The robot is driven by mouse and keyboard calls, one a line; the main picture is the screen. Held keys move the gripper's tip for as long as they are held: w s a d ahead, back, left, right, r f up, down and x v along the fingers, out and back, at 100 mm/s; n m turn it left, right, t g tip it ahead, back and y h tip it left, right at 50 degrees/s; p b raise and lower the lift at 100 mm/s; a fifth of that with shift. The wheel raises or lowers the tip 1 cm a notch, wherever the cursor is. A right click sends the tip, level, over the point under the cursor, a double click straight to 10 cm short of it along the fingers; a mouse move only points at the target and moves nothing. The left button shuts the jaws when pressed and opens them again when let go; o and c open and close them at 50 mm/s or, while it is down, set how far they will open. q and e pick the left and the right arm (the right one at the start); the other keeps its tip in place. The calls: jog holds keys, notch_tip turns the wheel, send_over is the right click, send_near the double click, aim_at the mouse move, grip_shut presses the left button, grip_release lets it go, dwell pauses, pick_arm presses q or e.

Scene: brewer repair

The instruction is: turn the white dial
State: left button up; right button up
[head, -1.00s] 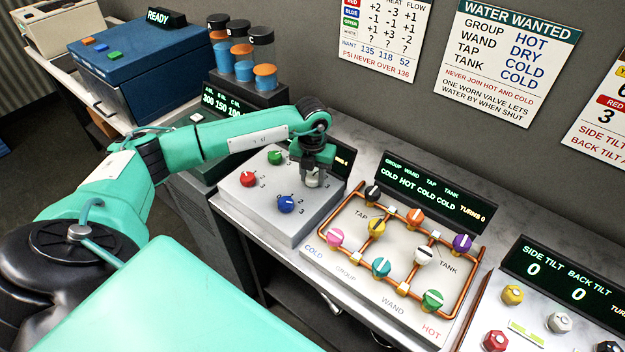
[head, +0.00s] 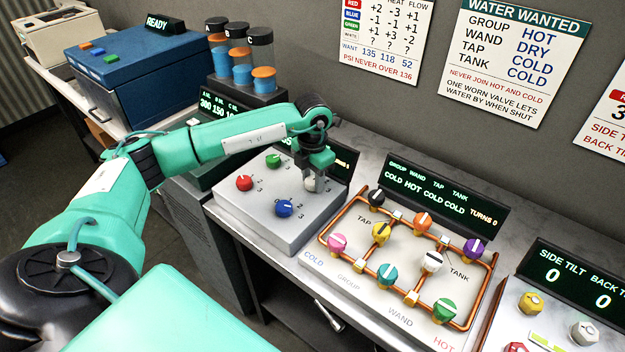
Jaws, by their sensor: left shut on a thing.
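The white dial (head: 310,184) sits at the back right of a grey box that also carries red (head: 244,183), green (head: 273,160) and blue (head: 284,208) dials. My left gripper (head: 314,185) reaches down over the white dial and is shut on it. The fingers cover much of the dial, so its pointer cannot be read. The box's dark display (head: 343,160) is largely hidden behind my left gripper. My right gripper is not in view.
Right of the box is a valve panel (head: 345,270) with copper pipes and several coloured knobs, one of them white (head: 432,261). A tilt panel with another white knob (head: 584,332) is further right. A blue machine (head: 140,65) and capped cylinders (head: 240,62) stand behind my left arm.

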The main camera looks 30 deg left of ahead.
aim_at(312, 179)
pick_arm(q)
jog(key=shift+r, duration=0.1)
jog(key=o, duration=1)
notch_tip(312, 179, up, 14)
jog(key=b, duration=0.3)
jog(key=shift+f, duration=0.2)
